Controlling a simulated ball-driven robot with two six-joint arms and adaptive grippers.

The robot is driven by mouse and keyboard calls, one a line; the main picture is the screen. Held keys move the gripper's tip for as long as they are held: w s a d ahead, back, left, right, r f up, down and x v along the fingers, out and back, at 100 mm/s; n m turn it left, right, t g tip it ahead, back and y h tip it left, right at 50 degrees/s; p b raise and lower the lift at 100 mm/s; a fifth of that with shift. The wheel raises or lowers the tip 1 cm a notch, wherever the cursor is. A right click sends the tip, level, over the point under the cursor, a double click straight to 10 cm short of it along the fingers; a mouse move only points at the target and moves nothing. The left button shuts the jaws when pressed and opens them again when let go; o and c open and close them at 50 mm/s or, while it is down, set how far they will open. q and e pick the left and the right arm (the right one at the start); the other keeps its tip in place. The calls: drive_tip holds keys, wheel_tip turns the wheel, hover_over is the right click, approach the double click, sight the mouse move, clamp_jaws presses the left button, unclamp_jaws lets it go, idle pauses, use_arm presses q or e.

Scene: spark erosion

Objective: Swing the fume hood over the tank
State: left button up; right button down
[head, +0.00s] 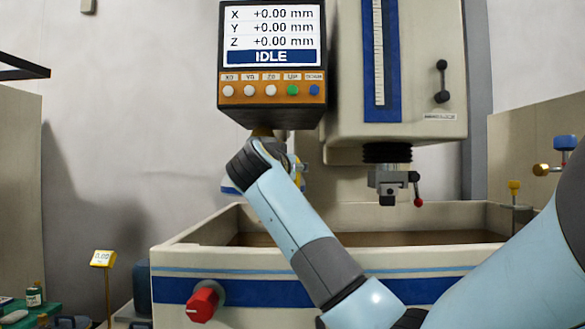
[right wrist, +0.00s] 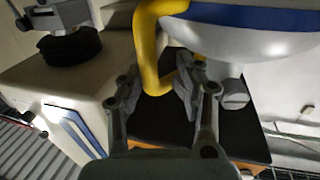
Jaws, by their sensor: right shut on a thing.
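The fume hood (right wrist: 262,38) is white with a blue band and fills the upper right of the right wrist view. Its curved yellow handle (right wrist: 148,35) passes between the fingers of my right gripper (right wrist: 158,82), which is shut on it. In the head view my right forearm and wrist hide most of the hood; a blue and white edge (head: 230,187) shows left of the wrist, below the control panel. The tank (head: 190,258) is cream with a blue stripe and an open top, below and in front of the hood. My left gripper is out of view.
The control panel (head: 270,98) hangs just above my right wrist and reads IDLE. The machine head (head: 440,80) stands to the right, with its tool holder (head: 388,180) over the tank. A red knob (head: 202,303) sticks out of the tank's front. Valves (head: 565,143) stand at the right.

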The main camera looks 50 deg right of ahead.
drive_tip(key=shift+r, duration=0.5)
drive_tip(key=c, duration=1.2)
unclamp_jaws()
drive_tip(key=shift+w, duration=0.1)
drive_tip(key=shift+c, duration=0.2)
drive_tip(key=shift+w+d+f, duration=0.1)
drive_tip(key=shift+f, duration=0.25)
drive_tip(key=shift+f, duration=0.1)
drive_tip(key=v, duration=1.2)
